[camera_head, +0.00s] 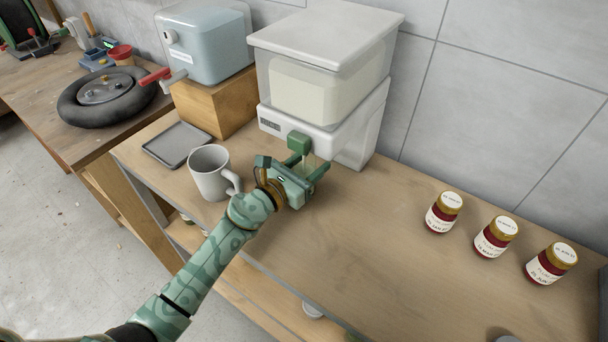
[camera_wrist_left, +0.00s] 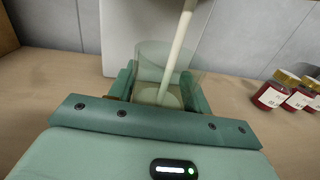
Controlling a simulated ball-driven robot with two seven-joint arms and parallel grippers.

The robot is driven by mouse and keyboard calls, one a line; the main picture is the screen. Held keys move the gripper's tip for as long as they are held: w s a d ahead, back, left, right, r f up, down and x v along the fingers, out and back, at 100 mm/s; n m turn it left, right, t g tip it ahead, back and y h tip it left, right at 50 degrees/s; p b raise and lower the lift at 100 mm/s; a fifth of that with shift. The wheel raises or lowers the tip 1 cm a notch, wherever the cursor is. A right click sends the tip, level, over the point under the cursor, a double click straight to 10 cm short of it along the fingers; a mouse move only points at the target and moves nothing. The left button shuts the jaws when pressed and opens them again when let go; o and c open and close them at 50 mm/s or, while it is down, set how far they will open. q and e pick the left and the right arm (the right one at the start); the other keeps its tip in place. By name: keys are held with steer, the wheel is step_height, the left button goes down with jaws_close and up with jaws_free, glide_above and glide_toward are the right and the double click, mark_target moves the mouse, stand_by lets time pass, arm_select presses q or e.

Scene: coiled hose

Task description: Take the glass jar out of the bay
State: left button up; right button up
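The glass jar (camera_wrist_left: 160,75) is clear and upright in the left wrist view, at the front of the white dispenser (camera_head: 350,130). A pale, straight streak (camera_wrist_left: 181,40) runs from above down into it; I cannot tell if it is a stream or a rod. In the head view the jar is mostly hidden by my left gripper (camera_head: 311,158). Its two green fingers lie one on each side of the jar, close to the glass, also in the left wrist view (camera_wrist_left: 158,82). Whether they press on it is unclear. My right gripper is out of view.
A white mug (camera_head: 208,175) stands close left of my left gripper. A grey tray (camera_head: 176,145) and a blue-grey dispenser on a wooden block (camera_head: 215,104) are behind it. Several red jars (camera_head: 495,237) stand at right. The bench between is clear.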

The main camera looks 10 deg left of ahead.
arm_select(q)
steer(key=c, duration=0.6)
steer(key=shift+r, duration=0.2)
